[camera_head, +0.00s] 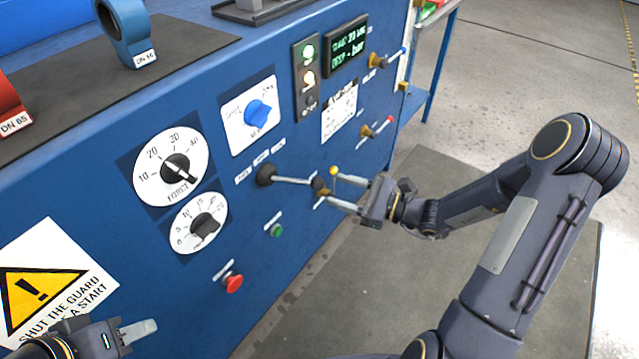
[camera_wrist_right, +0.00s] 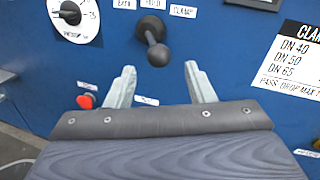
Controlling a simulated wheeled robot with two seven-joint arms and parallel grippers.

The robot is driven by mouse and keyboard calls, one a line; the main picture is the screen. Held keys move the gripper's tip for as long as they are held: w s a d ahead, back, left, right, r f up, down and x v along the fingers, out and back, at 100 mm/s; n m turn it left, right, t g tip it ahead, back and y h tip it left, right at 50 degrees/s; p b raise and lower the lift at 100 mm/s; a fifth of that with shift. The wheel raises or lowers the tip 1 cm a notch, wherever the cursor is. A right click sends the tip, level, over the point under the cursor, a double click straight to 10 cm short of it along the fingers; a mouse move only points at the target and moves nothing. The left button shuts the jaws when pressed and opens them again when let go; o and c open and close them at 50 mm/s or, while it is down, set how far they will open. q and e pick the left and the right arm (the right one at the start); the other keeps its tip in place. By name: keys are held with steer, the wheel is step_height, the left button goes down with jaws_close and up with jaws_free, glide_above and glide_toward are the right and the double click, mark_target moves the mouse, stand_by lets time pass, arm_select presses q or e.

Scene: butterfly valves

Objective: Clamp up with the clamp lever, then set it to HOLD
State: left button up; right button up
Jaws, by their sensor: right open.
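The clamp lever (camera_head: 291,180) stands out from the blue panel below three small labels, its dark round end at the left and its pale rod running right. In the right wrist view the lever (camera_wrist_right: 155,42) shows as two black round ends under the HOLD label (camera_wrist_right: 152,3), with the CLAMP label (camera_wrist_right: 183,11) to the right. My right gripper (camera_head: 338,191) is open and empty near the rod's right end. In the wrist view its fingers (camera_wrist_right: 160,88) stand apart below the lever, not closed on it. My left gripper (camera_head: 128,336) is partly cut off at bottom left.
A yellow-tipped valve handle (camera_head: 334,171) is close to my right fingers. A red button (camera_head: 233,283) and green button (camera_head: 277,230) sit lower on the panel. Dials, a blue knob (camera_head: 257,113) and a lit display (camera_head: 346,47) are around. Open floor lies right.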

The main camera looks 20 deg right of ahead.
mark_target(318, 184)
steer(key=x, duration=0.6)
steer(key=shift+a, duration=0.15)
steer(key=shift+c, duration=0.3)
jaws_close()
